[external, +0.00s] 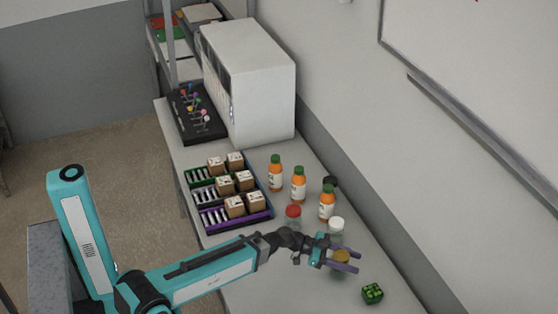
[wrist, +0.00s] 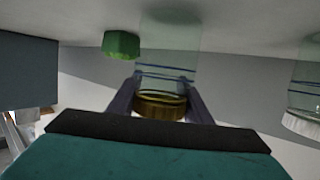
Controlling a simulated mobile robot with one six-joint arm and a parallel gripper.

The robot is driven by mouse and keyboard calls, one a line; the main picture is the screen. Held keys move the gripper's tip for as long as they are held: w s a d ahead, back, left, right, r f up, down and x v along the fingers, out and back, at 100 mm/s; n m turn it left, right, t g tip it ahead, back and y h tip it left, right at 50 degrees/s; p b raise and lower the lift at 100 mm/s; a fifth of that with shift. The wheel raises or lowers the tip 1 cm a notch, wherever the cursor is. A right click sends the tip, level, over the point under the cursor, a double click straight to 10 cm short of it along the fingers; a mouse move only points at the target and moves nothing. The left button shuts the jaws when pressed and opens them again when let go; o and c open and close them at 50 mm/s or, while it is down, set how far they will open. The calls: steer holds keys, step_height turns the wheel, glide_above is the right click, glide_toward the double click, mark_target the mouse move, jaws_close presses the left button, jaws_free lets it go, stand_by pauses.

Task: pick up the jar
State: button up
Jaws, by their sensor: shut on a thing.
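The jar (external: 341,257) has a gold-yellow lid and stands near the right edge of the table in the external view. In the wrist view the clear glass jar (wrist: 168,55) shows its gold lid towards me, with thin blue bands around the glass. My gripper (external: 343,258) has one finger on each side of the jar. In the wrist view my gripper (wrist: 160,98) is shut on it around the lid end. The external view does not clearly show whether the jar's base touches the table.
A white-lidded jar (external: 336,227), a red-lidded jar (external: 293,215) and three orange bottles (external: 299,187) stand behind my gripper. Bins with cardboard boxes (external: 235,206) are further left.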

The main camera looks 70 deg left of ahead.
step_height(320, 180, up, 9)
steer(key=b, duration=0.3)
steer(key=shift+r, duration=0.15)
stand_by(0.4)
stand_by(0.7)
steer(key=shift+s+d+f, duration=0.25)
steer(key=shift+s+f, duration=0.3)
steer(key=shift+s, duration=0.05)
steer(key=s+d+r+b, duration=0.1)
steer(key=s+d+b, duration=0.7)
steer(key=b, duration=2.4)
steer(key=d, duration=0.4)
steer(key=shift+s, duration=0.4)
